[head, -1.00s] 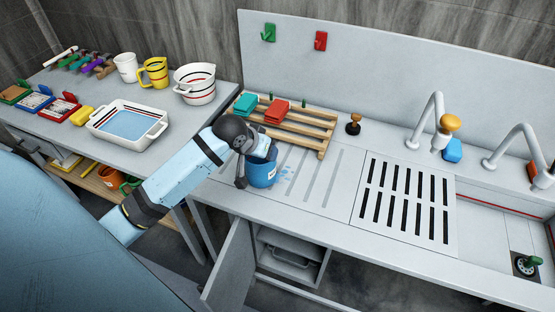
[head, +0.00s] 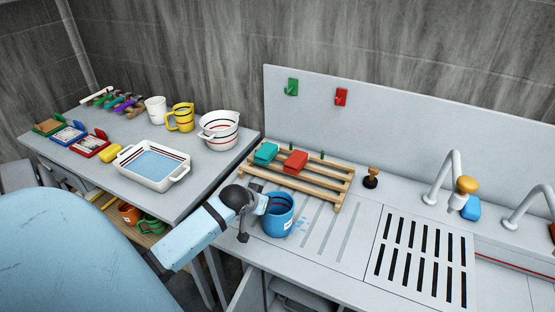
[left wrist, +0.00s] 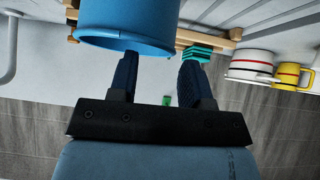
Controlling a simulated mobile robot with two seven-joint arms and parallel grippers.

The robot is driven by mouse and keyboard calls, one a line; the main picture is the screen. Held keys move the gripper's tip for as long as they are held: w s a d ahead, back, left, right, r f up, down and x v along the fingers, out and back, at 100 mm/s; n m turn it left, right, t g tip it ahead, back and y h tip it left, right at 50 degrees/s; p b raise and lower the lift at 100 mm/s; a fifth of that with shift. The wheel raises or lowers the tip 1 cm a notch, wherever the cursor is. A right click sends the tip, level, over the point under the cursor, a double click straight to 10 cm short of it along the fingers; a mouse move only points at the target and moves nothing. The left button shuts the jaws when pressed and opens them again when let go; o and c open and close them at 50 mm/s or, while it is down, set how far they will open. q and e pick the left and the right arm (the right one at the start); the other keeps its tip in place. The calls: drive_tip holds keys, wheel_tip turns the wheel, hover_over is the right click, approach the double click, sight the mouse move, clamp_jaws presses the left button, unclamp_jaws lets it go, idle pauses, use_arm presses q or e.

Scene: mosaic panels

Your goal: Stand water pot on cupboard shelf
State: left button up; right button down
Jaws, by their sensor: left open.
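My right gripper is out of view.
A wooden rack (head: 318,182) with teal and red blocks is just behind the pot. The slotted sink cover (head: 422,262) lies to the right. The left table (head: 193,180) holds a white basin (head: 127,152), jugs and a striped pot. Water drops lie beside the blue pot.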

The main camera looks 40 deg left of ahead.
use_arm(q)
drive_tip(key=x, duration=0.2)
drive_tip(key=p+x, duration=0.1)
drive_tip(key=x, duration=0.2)
drive_tip(key=shift+w+a, duration=0.3)
drive_tip(key=shift+a, duration=0.15)
drive_tip(key=shift+r, duration=0.15)
clamp_jaws()
